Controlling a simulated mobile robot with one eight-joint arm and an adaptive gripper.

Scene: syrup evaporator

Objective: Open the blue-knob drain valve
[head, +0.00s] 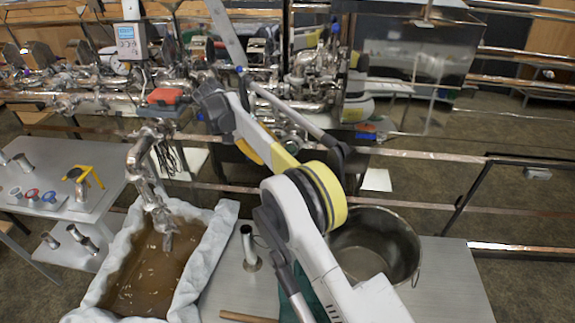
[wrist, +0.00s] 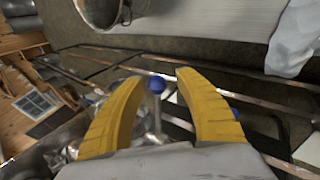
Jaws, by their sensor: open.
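In the wrist view, a round blue knob (wrist: 156,85) on a thin metal stem shows between the two yellow fingers of my gripper (wrist: 156,77). The fingers are apart, and I see no contact with the knob. A second blue spot (wrist: 235,114) shows beside the right finger, partly hidden by it. In the head view, a small blue knob (head: 240,69) shows just above and right of my gripper's dark body, among the metal pipework. The gripper's fingertips are not clear there. The valve body under the knob is hard to make out.
Metal pipes and fittings (head: 75,103) fill the back. A cloth-lined tub (head: 212,235) of brown liquid stands at front left, under a hanging pipe (head: 145,175). A steel pot (head: 402,245) stands right of my arm. Metal rails (head: 425,155) cross the right side.

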